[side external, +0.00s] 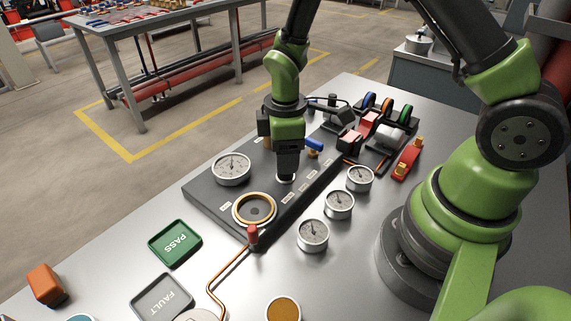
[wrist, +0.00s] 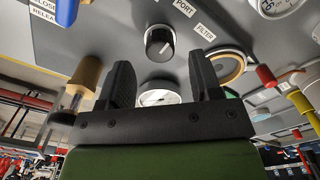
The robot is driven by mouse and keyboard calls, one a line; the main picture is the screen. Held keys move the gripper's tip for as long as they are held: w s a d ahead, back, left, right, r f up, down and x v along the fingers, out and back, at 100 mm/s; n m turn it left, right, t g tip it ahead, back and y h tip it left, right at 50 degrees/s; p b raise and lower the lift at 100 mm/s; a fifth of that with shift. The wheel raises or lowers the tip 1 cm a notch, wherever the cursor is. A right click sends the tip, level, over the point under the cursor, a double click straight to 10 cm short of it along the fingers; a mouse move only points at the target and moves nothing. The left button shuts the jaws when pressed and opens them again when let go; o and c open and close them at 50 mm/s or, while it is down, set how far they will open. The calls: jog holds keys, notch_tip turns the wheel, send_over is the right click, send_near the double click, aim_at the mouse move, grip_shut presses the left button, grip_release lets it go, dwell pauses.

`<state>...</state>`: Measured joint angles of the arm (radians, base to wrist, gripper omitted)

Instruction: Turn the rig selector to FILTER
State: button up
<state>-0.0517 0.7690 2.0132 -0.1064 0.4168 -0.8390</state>
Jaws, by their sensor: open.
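The rig selector is a round black knob (wrist: 159,43) with a pale pointer mark on the dark panel in the wrist view. A PORT label (wrist: 184,8) and a FILTER label (wrist: 205,32) sit to its upper right and right. The exact pointer direction is hard to tell. My gripper (wrist: 161,68) is open, its two dark fingers apart, with the knob showing in the gap beyond the tips. In the side view my gripper (side external: 287,172) points down over the panel (side external: 215,198) and hides most of the knob. I cannot tell whether it touches.
A large gauge (side external: 231,168) and a brass-rimmed port (side external: 254,209) lie left of my gripper. A blue-handled valve (side external: 314,146) stands close on the right. Loose gauges (side external: 339,204) lie in front. Green PASS (side external: 175,243) and grey FAULT (side external: 162,297) trays are at the front left.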

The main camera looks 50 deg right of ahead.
jog(key=shift+f, duration=1.8)
jog(key=c, duration=0.9)
jog(key=shift+c, duration=0.2)
jog(key=m, duration=0.4)
jog(key=shift+m, duration=0.3)
jog(key=m, duration=0.4)
jog(key=shift+m, duration=0.3)
